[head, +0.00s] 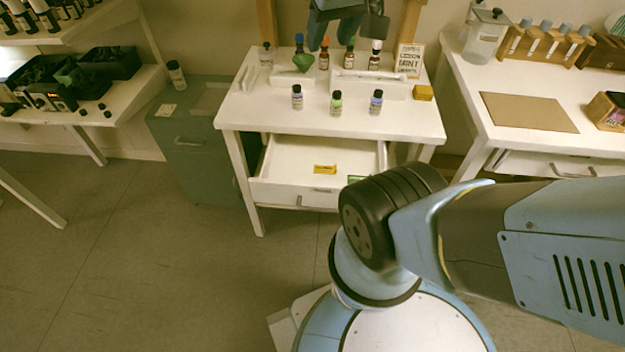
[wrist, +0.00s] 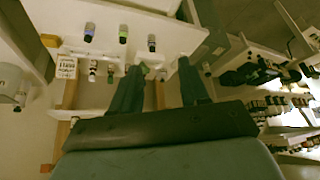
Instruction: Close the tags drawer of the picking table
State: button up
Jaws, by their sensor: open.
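The picking table (head: 240,112) is white and stands in the middle of the head view. Its tags drawer (head: 268,190) is pulled out toward me, with a handle on the front. A yellow tag (head: 325,169) and a green tag (head: 357,180) lie inside, the green one partly hidden by my arm. My arm also covers the drawer's right end. My gripper (head: 346,32) is high above the back of the tabletop, away from the drawer. In the wrist view my gripper (wrist: 160,67) has its two fingers spread with nothing held between them.
Small bottles (head: 337,102) stand on the tabletop in front of a back row, beside a sign (head: 409,60) and a yellow block (head: 422,92). A grey-green cabinet (head: 190,140) is left of the table. Another white table (head: 470,110) is at right. Floor before the drawer's left is clear.

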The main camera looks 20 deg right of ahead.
aim_at(286, 177)
jog(key=z, duration=0.25)
jog(key=k, duration=1.65)
jog(key=z, duration=0.65)
jog(key=i, duration=1.05)
jog(key=u, duration=0.05)
